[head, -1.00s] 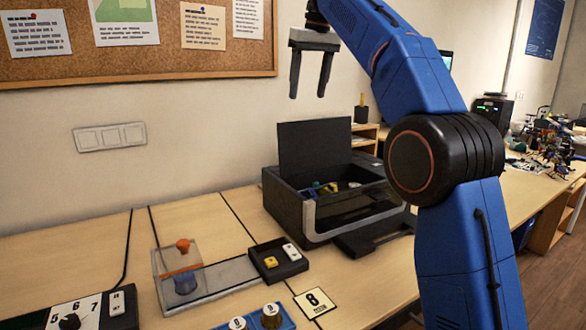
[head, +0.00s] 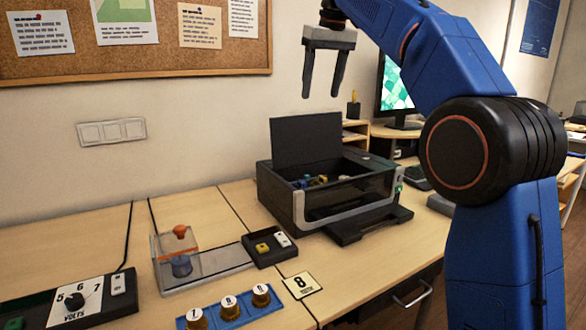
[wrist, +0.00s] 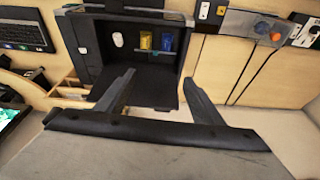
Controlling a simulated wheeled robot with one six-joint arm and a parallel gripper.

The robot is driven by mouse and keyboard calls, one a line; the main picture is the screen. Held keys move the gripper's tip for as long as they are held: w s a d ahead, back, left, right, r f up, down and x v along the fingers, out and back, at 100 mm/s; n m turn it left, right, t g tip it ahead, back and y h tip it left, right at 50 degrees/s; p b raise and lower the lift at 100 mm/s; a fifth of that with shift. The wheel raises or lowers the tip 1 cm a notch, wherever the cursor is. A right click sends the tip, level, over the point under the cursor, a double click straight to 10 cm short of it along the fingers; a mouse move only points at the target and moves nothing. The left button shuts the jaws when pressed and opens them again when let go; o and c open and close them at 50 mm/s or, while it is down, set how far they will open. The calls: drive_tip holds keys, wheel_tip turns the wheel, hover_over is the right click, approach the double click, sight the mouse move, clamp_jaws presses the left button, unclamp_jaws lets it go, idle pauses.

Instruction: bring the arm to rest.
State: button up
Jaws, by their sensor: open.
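My gripper (head: 322,76) is raised high in front of the wall, above the workbench. Its two dark fingers are spread apart, pointing down, with nothing between them. In the wrist view my gripper (wrist: 160,88) also shows open and empty, with the black printer-like box (wrist: 88,45) beyond it. My blue arm reaches up from the right side of the head view to the gripper. The fingers touch nothing.
The black box (head: 272,205) stands open on the bench with small coloured items inside. Nearby are a clear case with an orange knob (head: 180,232), a two-button switch box (head: 262,254), a dial panel (head: 75,298) and a blue knob strip (head: 232,308). Air around the gripper is clear.

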drive_tip(key=s+d+f+m+t, duration=0.1)
drive_tip(key=s+d+f, duration=0.6)
drive_tip(key=s, duration=0.2)
drive_tip(key=s+d+f+m, duration=0.2)
drive_tip(key=s+d+f, duration=0.45)
drive_tip(key=s, duration=0.35)
drive_tip(key=s+d+f+m, duration=0.1)
drive_tip(key=s+d+f, duration=0.3)
drive_tip(key=s+f, duration=0.7)
drive_tip(key=s+d+f+m+t+h, duration=0.1)
drive_tip(key=s+d+f, duration=0.3)
drive_tip(key=s+f, duration=0.7)
wheel_tip(320, 180, down, 6)
drive_tip(key=shift+f, duration=0.15)
